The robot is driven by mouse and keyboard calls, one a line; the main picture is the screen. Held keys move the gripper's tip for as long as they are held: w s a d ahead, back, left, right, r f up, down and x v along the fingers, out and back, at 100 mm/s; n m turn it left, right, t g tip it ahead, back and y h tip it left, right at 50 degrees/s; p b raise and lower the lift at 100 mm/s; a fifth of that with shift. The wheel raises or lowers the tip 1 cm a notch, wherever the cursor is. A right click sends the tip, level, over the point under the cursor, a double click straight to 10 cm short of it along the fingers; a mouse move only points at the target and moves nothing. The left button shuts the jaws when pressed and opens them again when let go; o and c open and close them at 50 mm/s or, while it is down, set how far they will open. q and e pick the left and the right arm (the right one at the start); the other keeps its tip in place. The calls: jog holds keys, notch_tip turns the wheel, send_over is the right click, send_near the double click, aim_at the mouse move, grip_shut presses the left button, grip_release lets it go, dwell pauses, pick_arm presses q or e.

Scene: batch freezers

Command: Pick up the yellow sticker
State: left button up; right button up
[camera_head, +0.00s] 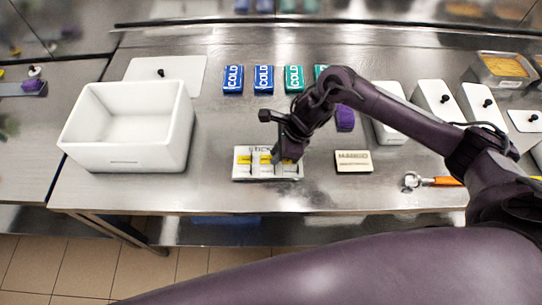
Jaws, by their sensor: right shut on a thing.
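A white sticker holder (242,172) marked with black letters lies on the steel table, left of the middle of its front part. Yellow stickers (241,158) show in it as a yellow band. My right gripper (282,158) is down at the holder's right half, shut on a yellow sticker there. The fingers hide most of the held sticker. I cannot tell whether it is clear of the holder. My left gripper is not in view.
A white bin (125,145) stands at the left. A labelled marker box (353,162) sits right of the holder. An orange-handled tool (440,181) and white lidded containers (437,99) are at the right.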

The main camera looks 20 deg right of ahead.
jog(key=shift+r, duration=0.1)
jog(key=shift+r, duration=0.65)
notch_tip(320, 180, up, 25)
jog(key=p, duration=0.5)
jog(key=shift+f+p, duration=0.2)
jog(key=shift+p, duration=0.15)
dwell(0.8)
